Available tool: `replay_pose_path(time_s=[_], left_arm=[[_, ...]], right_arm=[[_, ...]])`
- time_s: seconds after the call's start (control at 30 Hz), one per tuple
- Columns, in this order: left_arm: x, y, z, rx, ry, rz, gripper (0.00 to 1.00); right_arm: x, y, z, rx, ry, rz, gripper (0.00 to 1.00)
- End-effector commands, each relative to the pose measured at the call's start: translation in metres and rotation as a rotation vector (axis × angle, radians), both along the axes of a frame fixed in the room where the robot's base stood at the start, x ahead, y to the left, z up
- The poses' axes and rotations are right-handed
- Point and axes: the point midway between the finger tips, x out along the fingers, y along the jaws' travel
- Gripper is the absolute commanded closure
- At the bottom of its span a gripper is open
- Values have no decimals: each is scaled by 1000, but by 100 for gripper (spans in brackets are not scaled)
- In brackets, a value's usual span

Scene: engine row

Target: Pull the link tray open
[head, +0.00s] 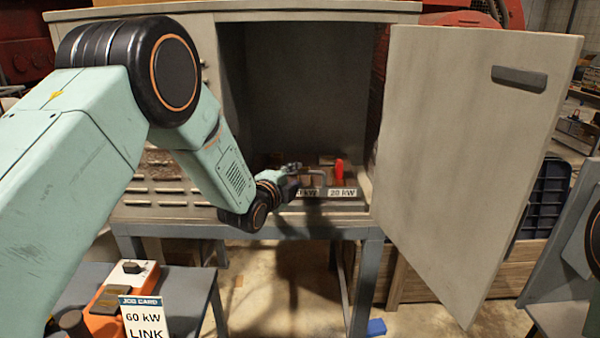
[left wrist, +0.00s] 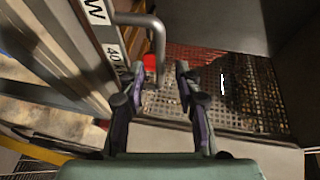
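The link tray sits low inside the open grey cabinet, its front edge carrying white labels, one reading 20 kW (head: 342,192). A grey bar handle (head: 320,178) stands out from the tray front; in the left wrist view the bent handle (left wrist: 157,42) reaches down between my fingers. My left gripper (head: 296,169) is at the handle. In the left wrist view its two fingers (left wrist: 159,68) are apart, one each side of the bar, with gaps showing. A red piece (head: 339,172) stands in the tray, partly hidden in the wrist view. My right gripper is out of view.
The cabinet door (head: 470,150) stands swung open at the right. A job card (head: 146,317) reading 60 kW LINK stands by an orange box (head: 110,307) on a low table at front left. The floor below the cabinet is mostly clear, with a blue block (head: 377,327).

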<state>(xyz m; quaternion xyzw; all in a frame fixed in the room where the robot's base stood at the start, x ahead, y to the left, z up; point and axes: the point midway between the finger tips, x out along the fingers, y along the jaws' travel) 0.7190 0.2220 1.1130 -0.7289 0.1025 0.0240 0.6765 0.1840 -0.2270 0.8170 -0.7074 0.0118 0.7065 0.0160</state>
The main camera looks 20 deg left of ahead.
Motion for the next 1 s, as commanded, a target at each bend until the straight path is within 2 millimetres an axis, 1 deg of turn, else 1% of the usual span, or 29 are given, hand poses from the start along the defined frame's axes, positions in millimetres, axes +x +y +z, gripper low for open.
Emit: replay_pose_path(time_s=[0.1, 0.3, 0.5, 0.77, 0.8, 1.0], left_arm=[[15, -3, -3, 0, 0, -1, 67], [33, -4, -6, -1, 1, -1, 67], [41, -5, -8, -2, 1, 0, 67], [42, -6, -8, -2, 1, 0, 67], [42, -6, -8, -2, 1, 0, 67], [41, -5, -8, -2, 1, 0, 84]], right_arm=[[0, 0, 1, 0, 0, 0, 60], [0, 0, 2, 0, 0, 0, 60], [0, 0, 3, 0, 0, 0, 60], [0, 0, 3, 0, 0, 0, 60], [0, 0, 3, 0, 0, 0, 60], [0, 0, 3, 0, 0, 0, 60]])
